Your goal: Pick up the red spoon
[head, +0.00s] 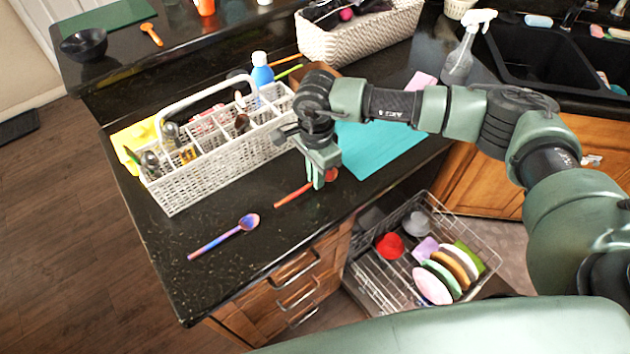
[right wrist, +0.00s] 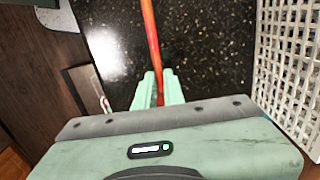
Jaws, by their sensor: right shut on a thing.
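The red spoon (head: 293,196) is near the front edge of the dark counter, its handle pointing left and its bowl beside my right gripper (head: 320,178). In the right wrist view, the spoon's red handle (right wrist: 152,45) runs up and away from between the two pale green fingers of my right gripper (right wrist: 158,88). The fingers are shut on the spoon near its bowl end; that end is mostly hidden by the gripper. I cannot tell whether the spoon touches the counter. My left gripper is not in view.
A white caddy (head: 185,185) stands left of the gripper. A blue-purple spoon (head: 225,236) lies in front. A teal mat (head: 385,150) is at right. Below the counter edge is an open dish rack (head: 365,285) with plates. An orange spoon (head: 151,34) lies at the back left.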

